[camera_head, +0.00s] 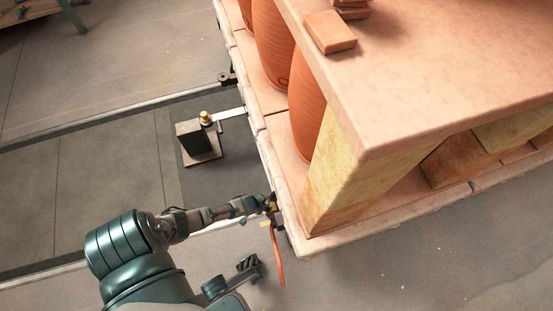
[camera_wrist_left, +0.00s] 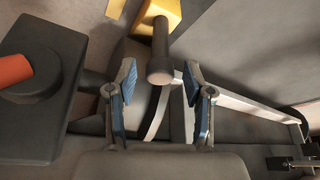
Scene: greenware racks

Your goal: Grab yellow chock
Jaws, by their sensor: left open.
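The yellow chock (camera_wrist_left: 168,12) is at the top of the left wrist view, with a dark round handle (camera_wrist_left: 160,55) pointing toward the camera. My left gripper (camera_wrist_left: 159,80) is open, and the handle's end appears between its two blue-padded fingers, with gaps on both sides. I cannot tell how far ahead of the fingertips it lies. In the head view my left gripper (camera_head: 262,205) is beside the low corner of the kiln-car deck, close to a small yellow piece (camera_head: 271,209), which it partly hides. My right gripper is not seen.
The pale deck (camera_head: 285,205) carries a block post (camera_head: 355,180), terracotta pots (camera_head: 305,105) and an upper shelf (camera_head: 440,60). An orange strip (camera_head: 279,258) hangs beside my gripper. A dark post (camera_head: 190,143) stands left. A dark block (camera_wrist_left: 45,110) with an orange rod fills the wrist view's left.

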